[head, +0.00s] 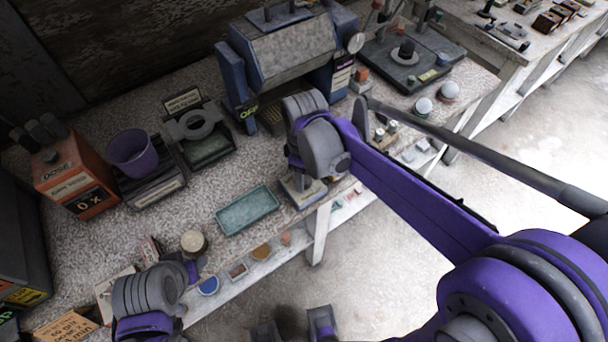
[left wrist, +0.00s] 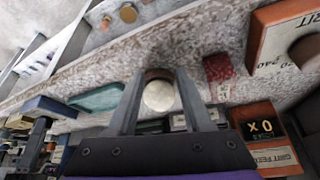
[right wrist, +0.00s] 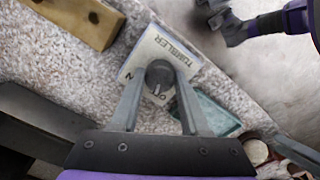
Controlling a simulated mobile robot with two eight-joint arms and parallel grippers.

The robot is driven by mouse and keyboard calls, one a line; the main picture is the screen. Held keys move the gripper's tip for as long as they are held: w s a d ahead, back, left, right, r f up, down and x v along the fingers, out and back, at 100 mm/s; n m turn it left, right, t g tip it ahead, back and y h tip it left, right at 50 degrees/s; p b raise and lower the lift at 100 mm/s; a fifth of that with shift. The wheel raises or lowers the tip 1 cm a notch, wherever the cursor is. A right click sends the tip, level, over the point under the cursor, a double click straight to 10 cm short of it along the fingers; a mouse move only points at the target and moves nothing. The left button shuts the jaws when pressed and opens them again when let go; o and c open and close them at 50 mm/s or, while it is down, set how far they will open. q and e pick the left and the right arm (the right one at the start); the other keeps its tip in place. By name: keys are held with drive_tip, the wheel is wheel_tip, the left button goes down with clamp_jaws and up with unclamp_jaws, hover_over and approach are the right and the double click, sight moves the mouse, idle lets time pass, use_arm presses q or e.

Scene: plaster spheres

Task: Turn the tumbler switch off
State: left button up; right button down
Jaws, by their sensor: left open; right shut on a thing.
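The tumbler switch is a small pale box with a "TUMBLER" label (right wrist: 150,47) and a dark round knob (right wrist: 159,76) in the right wrist view. In the head view the box (head: 303,193) sits at the bench's front edge, partly hidden by my right arm. My right gripper (right wrist: 158,78) is shut on the knob, one finger on each side. A light pointer mark on the knob faces the lettering on the lower side, partly hidden by the fingers. My left gripper (left wrist: 158,78) is open, its fingers on either side of a white-topped round jar (left wrist: 159,95); I cannot tell whether they touch it.
A green tray (head: 247,210) lies left of the switch. An orange box (head: 72,178) and a purple cup (head: 132,152) stand at the left. A large grey-blue machine (head: 290,55) stands behind. Small coloured dishes (head: 208,286) line a lower ledge.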

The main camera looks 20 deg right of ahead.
drive_tip(key=shift+n, duration=1.2)
drive_tip(key=shift+c, duration=1.9)
unclamp_jaws()
use_arm(q)
drive_tip(key=shift+f, duration=0.1)
use_arm(e)
drive_tip(key=shift+r, duration=0.1)
use_arm(q)
drive_tip(key=shift+w+r+p, duration=0.1)
drive_tip(key=shift+r+p, duration=0.3)
drive_tip(key=shift+r, duration=0.15)
use_arm(e)
wheel_tip(320, 180, up, 11)
drive_tip(key=shift+f, duration=0.2)
